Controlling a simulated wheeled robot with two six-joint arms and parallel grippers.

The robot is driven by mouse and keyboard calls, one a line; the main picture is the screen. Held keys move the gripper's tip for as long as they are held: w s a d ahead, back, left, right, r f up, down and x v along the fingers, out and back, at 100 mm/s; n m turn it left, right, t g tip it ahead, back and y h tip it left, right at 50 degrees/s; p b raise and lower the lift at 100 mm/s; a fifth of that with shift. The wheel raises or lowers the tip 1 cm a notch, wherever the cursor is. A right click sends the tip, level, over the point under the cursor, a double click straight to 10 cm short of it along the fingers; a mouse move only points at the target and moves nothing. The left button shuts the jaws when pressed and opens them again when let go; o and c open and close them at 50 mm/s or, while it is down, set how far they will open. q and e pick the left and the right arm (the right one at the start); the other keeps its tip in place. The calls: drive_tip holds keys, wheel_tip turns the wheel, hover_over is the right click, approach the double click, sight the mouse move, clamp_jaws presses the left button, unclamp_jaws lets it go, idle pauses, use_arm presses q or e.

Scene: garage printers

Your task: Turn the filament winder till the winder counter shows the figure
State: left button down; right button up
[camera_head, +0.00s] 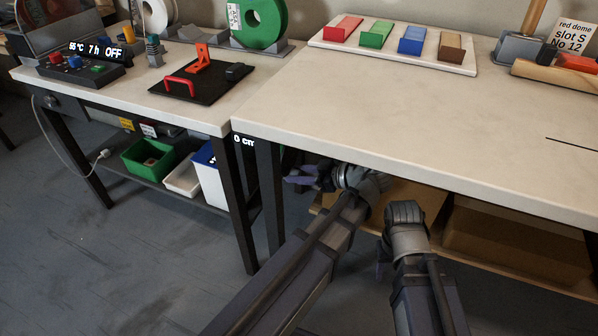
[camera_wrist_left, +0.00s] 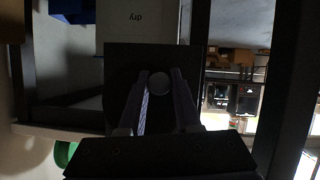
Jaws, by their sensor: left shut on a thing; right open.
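The winder counter (camera_head: 243,140) reads "0 cm" in white at the front corner of the right table. My left gripper (camera_head: 300,178) is below that table's front edge, by its left legs. In the left wrist view, my left gripper (camera_wrist_left: 158,95) is shut on a round grey knob (camera_wrist_left: 159,81), seen end-on in front of a dark square plate (camera_wrist_left: 120,62). The rest of the winder is hidden or too dark to make out. My right gripper (camera_head: 383,258) is open, low in front of the table, mostly hidden behind its own wrist.
The table edge (camera_head: 400,172) runs just above both arms. A shelf with brown boxes (camera_head: 510,240) is under the table at right. Green (camera_head: 148,160) and white (camera_head: 184,178) bins stand under the left table. A box marked "dry" (camera_wrist_left: 138,22) shows in the wrist view.

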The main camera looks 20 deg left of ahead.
drive_tip(key=shift+r, duration=0.1)
idle(0.3)
use_arm(q)
drive_tip(key=c, duration=0.6)
unclamp_jaws()
drive_tip(key=shift+r, duration=0.15)
use_arm(e)
drive_tip(key=shift+r, duration=0.1)
